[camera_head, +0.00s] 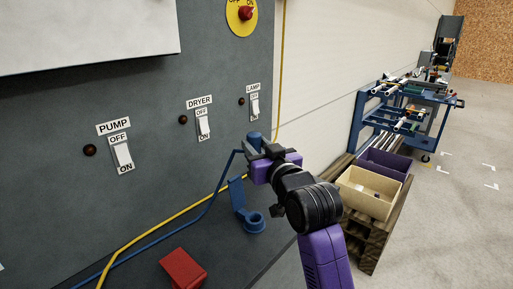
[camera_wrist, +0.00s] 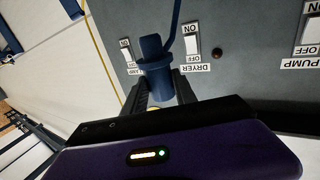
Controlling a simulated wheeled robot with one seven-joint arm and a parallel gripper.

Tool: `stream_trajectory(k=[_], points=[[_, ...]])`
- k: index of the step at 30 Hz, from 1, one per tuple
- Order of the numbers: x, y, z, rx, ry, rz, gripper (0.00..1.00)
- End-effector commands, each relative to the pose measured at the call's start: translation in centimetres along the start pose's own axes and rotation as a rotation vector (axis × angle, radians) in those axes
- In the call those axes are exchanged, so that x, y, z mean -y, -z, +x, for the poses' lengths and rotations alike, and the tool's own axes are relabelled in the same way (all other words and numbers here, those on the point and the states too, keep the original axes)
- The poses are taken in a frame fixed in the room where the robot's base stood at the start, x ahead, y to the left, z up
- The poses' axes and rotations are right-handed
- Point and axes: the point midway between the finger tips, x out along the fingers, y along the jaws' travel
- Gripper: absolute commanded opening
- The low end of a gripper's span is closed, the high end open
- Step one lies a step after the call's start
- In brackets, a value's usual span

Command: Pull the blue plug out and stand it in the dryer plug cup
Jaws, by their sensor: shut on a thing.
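My gripper (camera_head: 256,150) is shut on the blue plug (camera_head: 254,138) in front of the grey panel, below the lamp switch. In the wrist view the blue plug (camera_wrist: 155,72) sits between the two fingers (camera_wrist: 160,92). A blue cord (camera_head: 208,207) runs from it down to the left. Whether the plug's tip touches the panel cannot be told. A blue cup (camera_head: 251,222) with an upright blue back plate (camera_head: 237,194) stands on the dark ledge below my gripper. The dryer switch (camera_head: 203,126) is on the panel to the left.
A yellow cord (camera_head: 150,232) crosses the ledge and passes behind my gripper. A red block (camera_head: 183,269) lies on the ledge at the front. A cream bin (camera_head: 366,206) and a purple bin (camera_head: 385,163) stand right of my arm. A blue cart (camera_head: 375,122) stands behind.

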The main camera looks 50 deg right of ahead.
Motion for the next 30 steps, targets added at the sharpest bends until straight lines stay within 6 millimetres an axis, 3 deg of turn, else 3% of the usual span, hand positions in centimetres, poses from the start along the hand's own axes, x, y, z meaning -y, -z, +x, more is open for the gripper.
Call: stream_trajectory(k=[30], points=[[0.0,3.9,0.0,-0.002,0.0,0.0,0.0]])
